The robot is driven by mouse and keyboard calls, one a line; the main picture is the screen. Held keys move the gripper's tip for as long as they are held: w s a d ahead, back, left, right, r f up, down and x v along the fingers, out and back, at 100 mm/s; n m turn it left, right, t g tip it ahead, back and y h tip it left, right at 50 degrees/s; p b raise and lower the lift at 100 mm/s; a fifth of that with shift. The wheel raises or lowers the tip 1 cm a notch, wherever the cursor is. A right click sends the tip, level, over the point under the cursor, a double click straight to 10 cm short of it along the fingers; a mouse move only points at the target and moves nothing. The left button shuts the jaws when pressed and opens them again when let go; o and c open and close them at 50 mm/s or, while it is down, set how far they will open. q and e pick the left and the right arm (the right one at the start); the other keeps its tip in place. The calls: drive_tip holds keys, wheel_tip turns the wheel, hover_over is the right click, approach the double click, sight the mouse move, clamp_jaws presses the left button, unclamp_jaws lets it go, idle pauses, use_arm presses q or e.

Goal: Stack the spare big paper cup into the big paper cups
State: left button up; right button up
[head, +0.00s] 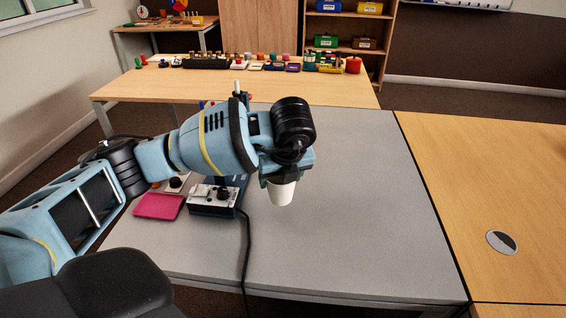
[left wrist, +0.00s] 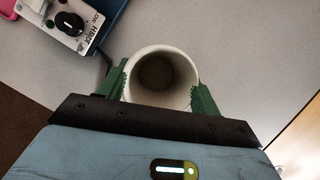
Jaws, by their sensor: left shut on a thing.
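A white paper cup (head: 281,193) hangs mouth up below my left gripper (head: 279,180) over the grey table. In the left wrist view the same cup (left wrist: 161,56) sits between the two green fingers of the gripper (left wrist: 162,88), which is shut on it. I look down into its round mouth, and the inside looks empty. I cannot tell how far its base is from the tabletop. No separate stack of big paper cups shows; my arm hides part of the table behind it. My right gripper is not in view.
A white control box with a black knob (head: 211,203) stands left of the cup, its black cable (head: 246,250) running off the front edge. A pink tray (head: 158,206) lies beside it. The grey table (head: 370,200) is clear on the right.

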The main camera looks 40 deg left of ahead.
sight(276, 200)
use_arm(q)
drive_tip(key=shift+s+d+r, duration=0.1)
drive_tip(key=shift+s+d, duration=0.35)
drive_tip(key=shift+s, duration=0.25)
drive_tip(key=shift+s+d+r, duration=0.1)
drive_tip(key=shift+s+d, duration=0.3)
drive_tip(key=shift+s, duration=0.25)
drive_tip(key=shift+s+d, duration=0.45)
drive_tip(key=shift+s, duration=0.25)
drive_tip(key=s+d+r+n+g+h, duration=0.2)
drive_tip(key=s+d+n, duration=0.3)
drive_tip(key=n, duration=0.7)
drive_tip(key=s+d+r+n+g+h, duration=0.1)
drive_tip(key=s+d+r+n+g, duration=0.4)
drive_tip(key=n, duration=0.8)
drive_tip(key=shift+s+h, duration=0.4)
drive_tip(key=shift+s, duration=0.65)
drive_tip(key=shift+d, duration=0.1)
